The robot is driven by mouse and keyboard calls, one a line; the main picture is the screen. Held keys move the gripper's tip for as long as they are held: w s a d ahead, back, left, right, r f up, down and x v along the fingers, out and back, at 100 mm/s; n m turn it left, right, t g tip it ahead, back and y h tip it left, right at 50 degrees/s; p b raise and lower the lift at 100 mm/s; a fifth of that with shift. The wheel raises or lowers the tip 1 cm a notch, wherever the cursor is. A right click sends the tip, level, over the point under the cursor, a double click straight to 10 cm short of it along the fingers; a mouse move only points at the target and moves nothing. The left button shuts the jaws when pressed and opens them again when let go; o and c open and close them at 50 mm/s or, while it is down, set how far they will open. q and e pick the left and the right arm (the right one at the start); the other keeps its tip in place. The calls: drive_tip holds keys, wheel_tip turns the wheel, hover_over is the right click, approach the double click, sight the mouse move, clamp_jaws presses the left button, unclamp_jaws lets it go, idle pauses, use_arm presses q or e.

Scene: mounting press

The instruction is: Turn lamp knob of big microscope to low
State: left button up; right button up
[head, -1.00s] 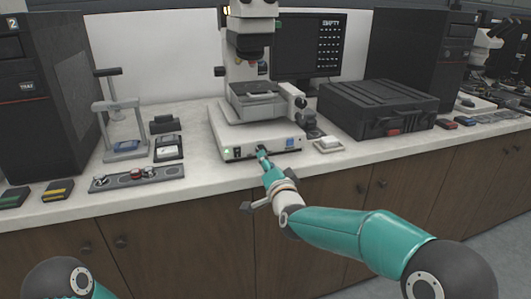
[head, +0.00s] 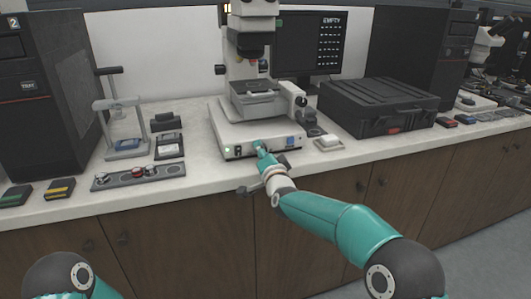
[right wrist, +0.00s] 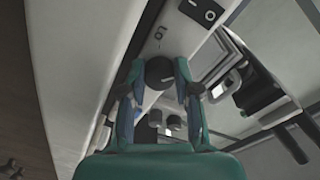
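The big microscope (head: 250,70) stands on the bench in the middle of the head view, on a pale base (head: 232,137) with controls along its front face. My right gripper (head: 260,148) reaches that front face from below right and covers the lamp knob there. In the right wrist view the dark round lamp knob (right wrist: 160,72) sits between the two fingertips of my right gripper (right wrist: 160,68), which appear closed against its sides. The knob's setting cannot be read. My left gripper is out of view; only part of my left arm shows at lower left.
A black case (head: 378,106) and a small pale block (head: 328,143) lie right of the microscope. A grey strip with knobs (head: 138,177) and a small press stand (head: 122,125) are on the left. Cabinet doors (head: 215,250) lie below the bench edge.

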clamp_jaws()
drive_tip(key=shift+d+f, duration=0.15)
